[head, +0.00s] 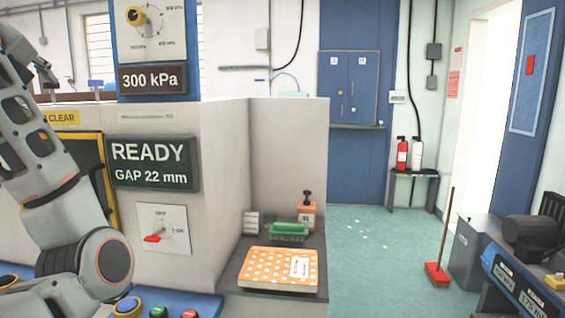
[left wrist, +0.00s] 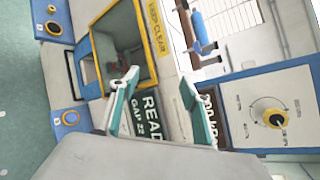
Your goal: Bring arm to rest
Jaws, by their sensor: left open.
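My left arm rises along the left edge of the head view, in front of the machine (head: 225,190). My left gripper (head: 46,72) shows only in small part there, near the top left. In the left wrist view the left gripper (left wrist: 158,95) has its two teal fingers spread apart with nothing between them. Beyond the fingers are the machine's READY sign (left wrist: 150,112) and its yellow-framed opening (left wrist: 122,50). My right gripper is in neither view.
The READY panel (head: 153,163) reads GAP 22 mm, above a red-handled switch (head: 154,238). Coloured buttons (head: 158,312) line the front edge. An orange dotted pad (head: 278,267), a green basket (head: 288,232) and a bottle (head: 307,214) stand on the side shelf. Floor (head: 375,265) is open beyond.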

